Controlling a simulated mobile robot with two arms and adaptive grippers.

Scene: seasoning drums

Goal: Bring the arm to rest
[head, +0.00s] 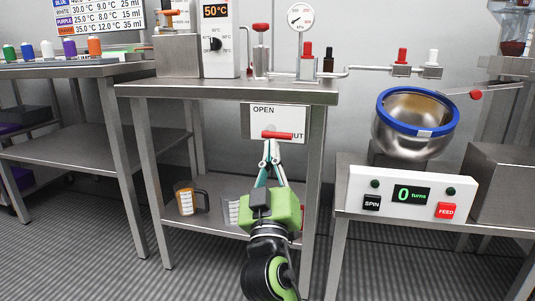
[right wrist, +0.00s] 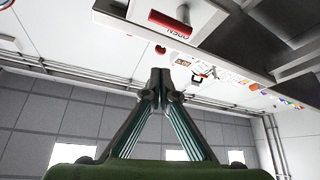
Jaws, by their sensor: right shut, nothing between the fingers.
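My right gripper (head: 269,150) is in the middle of the head view, in front of the steel table with the OPEN sign. It points up and away, with its fingertips together and nothing between them. In the right wrist view the fingers (right wrist: 160,76) also meet at their tips. A red handle (head: 277,135) on the white OPEN panel (head: 290,120) appears just above the fingertips; in the right wrist view the red handle (right wrist: 170,24) is apart from them. My left gripper is in neither view.
A steel table (head: 225,91) carries a 50°C unit (head: 215,38) and a gauge (head: 299,18). A mug (head: 187,200) stands on its lower shelf. At right are a blue-rimmed bowl (head: 410,130) and a control box (head: 408,195). The floor at front left is clear.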

